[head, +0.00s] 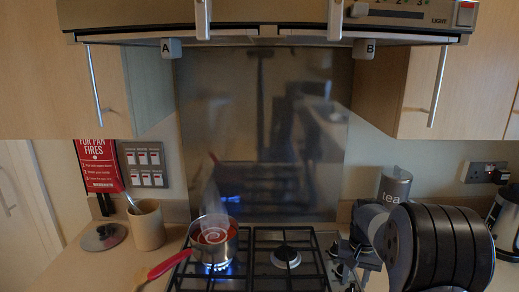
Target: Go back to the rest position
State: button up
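My arm comes in at the lower right of the head view, its large black ribbed joint and grey links in front of the counter. My gripper (362,258) seems to be the small grey part left of that joint, low over the hob's right edge. Its fingers are too small and overlapped to tell whether they are open or shut. I see nothing clearly held in it.
A steel saucepan (213,243) with reddish contents stands on a lit left burner of the gas hob (262,262). A red-handled utensil (168,264) lies beside it. A utensil pot (146,226), lid (103,237) and tea canister (395,184) stand around. The extractor hood (270,14) overhangs.

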notch_tip(320, 180, down, 2)
jog(key=shift+f, duration=0.1)
jog(key=shift+f+m, duration=0.15)
jog(key=shift+m, duration=0.15)
jog(key=m, duration=0.3)
jog(key=shift+m, duration=0.4)
jog(key=m, duration=0.4)
jog(key=shift+s+d+m, duration=0.1)
jog(key=shift+m, duration=0.2)
jog(key=m, duration=0.4)
jog(key=shift+m, duration=0.3)
jog(key=m, duration=0.4)
jog(key=shift+s+b, duration=0.15)
jog(key=shift+b, duration=0.25)
jog(key=shift+r, duration=1.1)
jog(key=shift+r, duration=0.1)
